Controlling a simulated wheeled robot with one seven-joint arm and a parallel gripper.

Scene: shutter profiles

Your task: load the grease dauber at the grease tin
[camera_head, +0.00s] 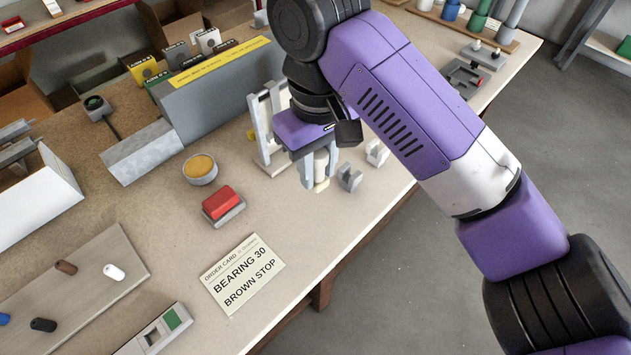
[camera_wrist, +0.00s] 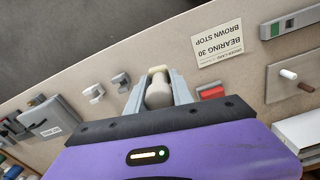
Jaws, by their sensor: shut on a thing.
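My gripper (camera_head: 317,178) is shut on the grease dauber (camera_head: 321,186), a pale thick-handled piece with a yellowish tip pointing down. The dauber also shows between the fingers in the wrist view (camera_wrist: 158,92). My gripper is above the bench, at its front part. The grease tin (camera_head: 200,168) is a small round grey tin, open on top, filled with orange-yellow grease. It stands on the bench to the left of my gripper and apart from it. I cannot make out the tin in the wrist view.
A red block on a grey base (camera_head: 223,204) sits just in front of the tin. A grey-white stand (camera_head: 268,130) is close to the left of my gripper. Grey brackets (camera_head: 349,178) stand to its right. The order card (camera_head: 242,275) lies flat.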

